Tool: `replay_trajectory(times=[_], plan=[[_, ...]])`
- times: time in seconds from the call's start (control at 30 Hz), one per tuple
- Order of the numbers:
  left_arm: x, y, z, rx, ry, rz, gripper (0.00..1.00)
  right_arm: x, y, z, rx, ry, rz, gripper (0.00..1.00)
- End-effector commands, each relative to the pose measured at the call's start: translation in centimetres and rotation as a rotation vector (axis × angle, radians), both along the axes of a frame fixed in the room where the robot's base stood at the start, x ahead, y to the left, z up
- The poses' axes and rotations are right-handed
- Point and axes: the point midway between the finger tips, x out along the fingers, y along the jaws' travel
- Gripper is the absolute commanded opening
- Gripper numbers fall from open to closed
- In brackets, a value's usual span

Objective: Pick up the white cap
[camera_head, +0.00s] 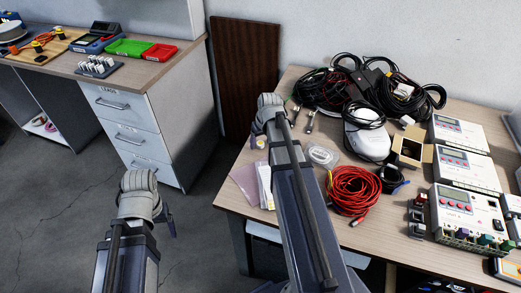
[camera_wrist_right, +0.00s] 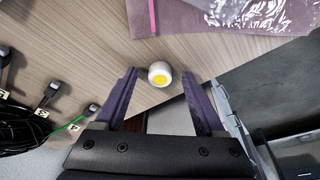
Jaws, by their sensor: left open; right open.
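In the head view the cap (camera_head: 260,142) shows small beside my right wrist, which hides most of that gripper. My left gripper (camera_head: 169,222) is low at the left, above the floor and away from the table, mostly hidden by its own arm.
A pink bag (camera_head: 244,181) and a clear round container (camera_head: 321,156) lie near the cap. A red cable coil (camera_head: 354,190), black cables (camera_head: 345,88) and grey devices (camera_head: 464,215) crowd the table. A drawer cabinet (camera_head: 127,117) stands left; floor between is clear.

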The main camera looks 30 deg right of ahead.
Motion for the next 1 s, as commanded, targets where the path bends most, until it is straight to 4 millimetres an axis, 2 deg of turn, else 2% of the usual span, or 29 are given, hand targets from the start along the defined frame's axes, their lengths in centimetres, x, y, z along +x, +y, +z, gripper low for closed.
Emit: replay_trajectory(times=[0.23, 0.87, 1.0], plan=[[0.00, 0.00, -0.07, 0.000, 0.000, 0.000, 0.81, 0.04, 0.02, -0.07, 0.000, 0.000, 0.000, 0.71], [0.00, 0.00, -0.07, 0.000, 0.000, 0.000, 0.81, 0.04, 0.01, -0.07, 0.000, 0.000, 0.000, 0.00], [0.00, 0.01, -0.07, 0.000, 0.000, 0.000, 0.81, 0.04, 0.01, -0.07, 0.000, 0.000, 0.000, 0.00]])
